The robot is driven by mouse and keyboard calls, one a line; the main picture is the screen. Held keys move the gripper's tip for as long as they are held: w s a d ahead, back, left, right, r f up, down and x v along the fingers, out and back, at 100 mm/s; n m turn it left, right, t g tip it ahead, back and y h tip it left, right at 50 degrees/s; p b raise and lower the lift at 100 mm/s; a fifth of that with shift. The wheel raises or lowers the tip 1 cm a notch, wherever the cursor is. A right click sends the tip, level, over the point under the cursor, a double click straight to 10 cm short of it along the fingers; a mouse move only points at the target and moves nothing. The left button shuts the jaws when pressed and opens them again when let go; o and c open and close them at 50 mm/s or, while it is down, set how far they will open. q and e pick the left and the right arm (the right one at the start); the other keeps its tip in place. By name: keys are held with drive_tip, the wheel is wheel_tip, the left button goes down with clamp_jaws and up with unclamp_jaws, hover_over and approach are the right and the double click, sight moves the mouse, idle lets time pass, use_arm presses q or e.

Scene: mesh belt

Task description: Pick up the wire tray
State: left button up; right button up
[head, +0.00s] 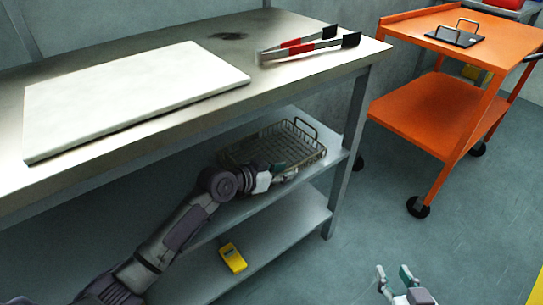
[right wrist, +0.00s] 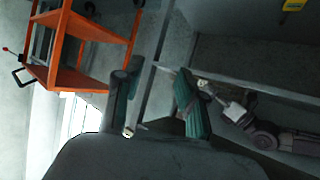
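The wire tray (head: 300,153) is a dark mesh tray with a raised loop handle at its far right end. It sits on the upper shelf under the steel table in the head view. My left gripper (head: 270,176) is at the tray's near side, overlapping its edge. Whether its fingers are closed on the tray is too small to tell. My right gripper (head: 393,284) is low over the floor, right of the table and away from the tray. Its two fingers are apart and empty, as the right wrist view (right wrist: 155,100) also shows.
A white board (head: 130,95) and red-handled tongs (head: 308,45) lie on the steel tabletop (head: 285,22). A yellow device (head: 232,258) lies on the lower shelf (head: 290,228). An orange cart (head: 430,108) stands at the right. The floor between is clear.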

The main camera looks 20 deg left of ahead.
use_arm(q)
clamp_jaws()
drive_tip(key=shift+r, duration=0.15)
